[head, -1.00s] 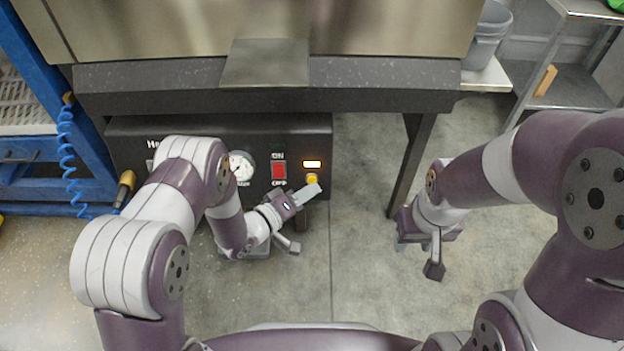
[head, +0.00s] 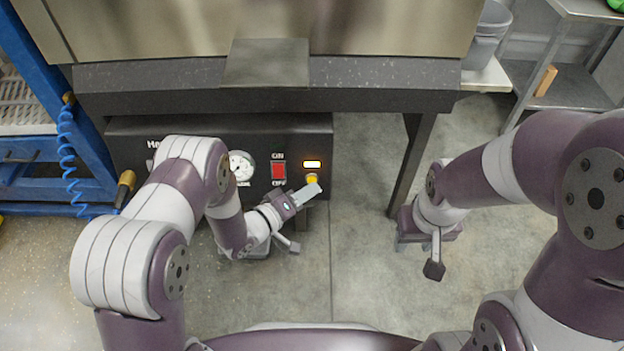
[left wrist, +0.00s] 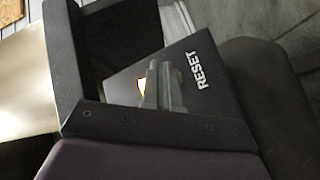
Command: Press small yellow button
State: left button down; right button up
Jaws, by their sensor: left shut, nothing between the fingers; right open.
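The small yellow button (head: 312,179) is on the right part of the black control panel (head: 230,128), under a small lit white display (head: 312,164). My left gripper (head: 314,190) is shut and empty, its fingertips right at the button's lower edge in the head view. My right gripper (head: 416,248) is open, hanging over the floor to the right.
A red ON/OFF switch (head: 279,171) and a round gauge (head: 241,166) sit left of the button. A dark ledge (head: 380,88) overhangs the panel. A support leg (head: 411,165) stands right of it. The floor (head: 360,270) between my arms is clear.

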pick_arm(q)
jog(key=shift+w, duration=0.1)
jog(key=shift+w+f, duration=0.15)
jog(key=shift+w, duration=0.1)
jog(key=shift+w+f, duration=0.1)
jog(key=shift+w, duration=0.3)
dwell(0.6)
dwell(0.3)
jog(key=shift+s+r+p, duration=0.25)
jog(key=shift+s+p, duration=0.2)
jog(key=shift+s, duration=0.35)
